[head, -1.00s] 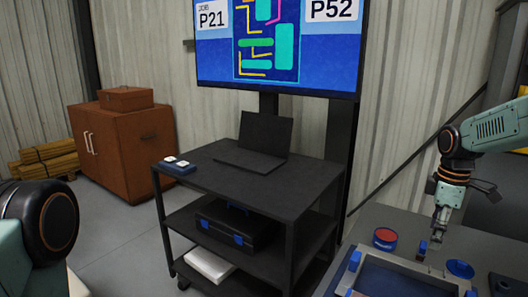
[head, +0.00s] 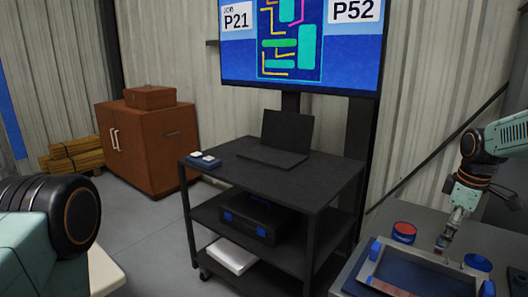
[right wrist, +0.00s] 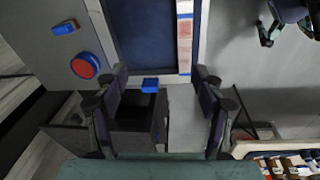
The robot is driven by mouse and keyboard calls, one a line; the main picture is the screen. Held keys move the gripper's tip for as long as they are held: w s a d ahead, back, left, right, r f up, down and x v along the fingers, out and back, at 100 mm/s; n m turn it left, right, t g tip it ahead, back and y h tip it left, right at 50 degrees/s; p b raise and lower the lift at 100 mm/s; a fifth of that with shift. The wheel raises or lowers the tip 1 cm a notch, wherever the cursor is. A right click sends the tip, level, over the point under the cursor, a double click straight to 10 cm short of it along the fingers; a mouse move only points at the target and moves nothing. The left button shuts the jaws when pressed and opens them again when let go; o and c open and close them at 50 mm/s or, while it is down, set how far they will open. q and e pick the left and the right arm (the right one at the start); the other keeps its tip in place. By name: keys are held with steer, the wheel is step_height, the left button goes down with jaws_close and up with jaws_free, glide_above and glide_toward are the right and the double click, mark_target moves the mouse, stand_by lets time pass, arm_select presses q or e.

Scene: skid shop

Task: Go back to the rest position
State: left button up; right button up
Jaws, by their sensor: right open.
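My right gripper (head: 443,243) hangs pointing down over the grey worktable at the right of the head view, close to the far rim of a grey-framed tray (head: 425,262). In the right wrist view its two fingers (right wrist: 160,82) stand well apart with nothing between them. Whether the fingertips touch anything is too small to tell. My left gripper is out of view; only part of my left arm shows at the left edge.
A red-topped blue round tin (head: 404,232) and a blue round piece (head: 478,263) stand near the tray. A black cart (head: 250,172) carries a laptop (head: 285,135); a black case (head: 255,217) is below. A brown cabinet (head: 150,145) stands behind.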

steer(key=w+a+f+m+t+y+b, duration=0.15)
steer(key=a+f+m+t, duration=0.35)
steer(key=a+f, duration=0.65)
steer(key=s+a+f+m+g+b, duration=0.1)
steer(key=s+a+f+m+b, duration=0.15)
steer(key=s+a+f, duration=0.4)
steer(key=s+a+f+g+b, duration=0.1)
steer(key=s+a+f+b, duration=0.1)
steer(key=s+f, duration=0.4)
steer(key=s+a+f+m+g+h+b, duration=0.1)
steer(key=s+f, duration=0.6)
steer(key=s, duration=0.9)
steer(key=s+a+f+g+b, duration=0.3)
steer(key=s+f, duration=0.3)
steer(key=s, duration=0.5)
steer(key=shift+s+f+b, duration=0.3)
steer(key=shift+s+f, duration=0.05)
steer(key=shift+s, duration=0.05)
